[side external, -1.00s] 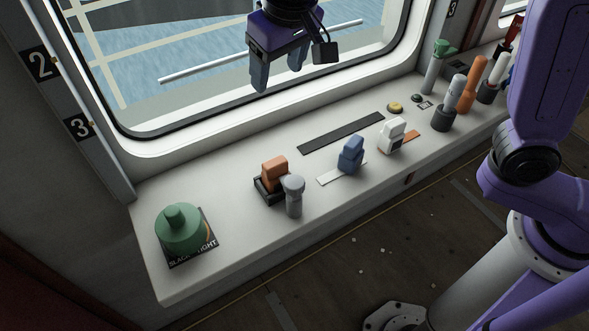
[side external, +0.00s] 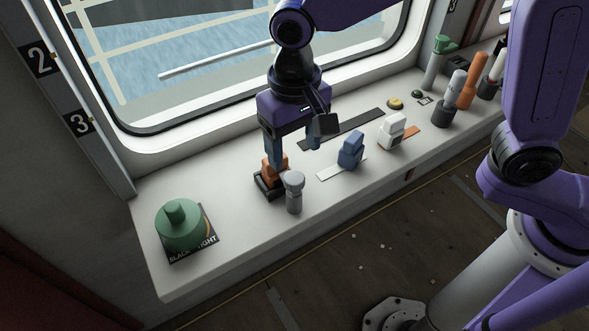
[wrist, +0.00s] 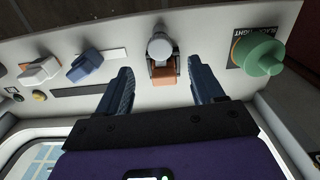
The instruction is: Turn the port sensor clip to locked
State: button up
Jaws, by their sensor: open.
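Three small clip-like pieces stand on the white sill; I cannot tell which is the port sensor clip. An orange block (side external: 279,164) sits in a black base (side external: 261,186), with a grey round-headed post (side external: 294,191) beside it. A blue piece (side external: 351,149) stands by a white strip, and a white piece (side external: 391,131) by an orange strip. My gripper (side external: 293,153) is open and points down at the orange block. In the wrist view the orange block (wrist: 164,77) shows between the spread fingers (wrist: 161,87), with a gap on each side. Contact is not visible.
A black strip (side external: 357,125) lies behind the blue piece. Several upright cylinders, including an orange one (side external: 466,80), crowd the right end. The window rises behind the sill.

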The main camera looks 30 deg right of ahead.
aim_at(295, 178)
notch_tip(295, 178, down, 7)
jog(key=shift+f, duration=0.1)
dwell(0.4)
jog(key=c, duration=1)
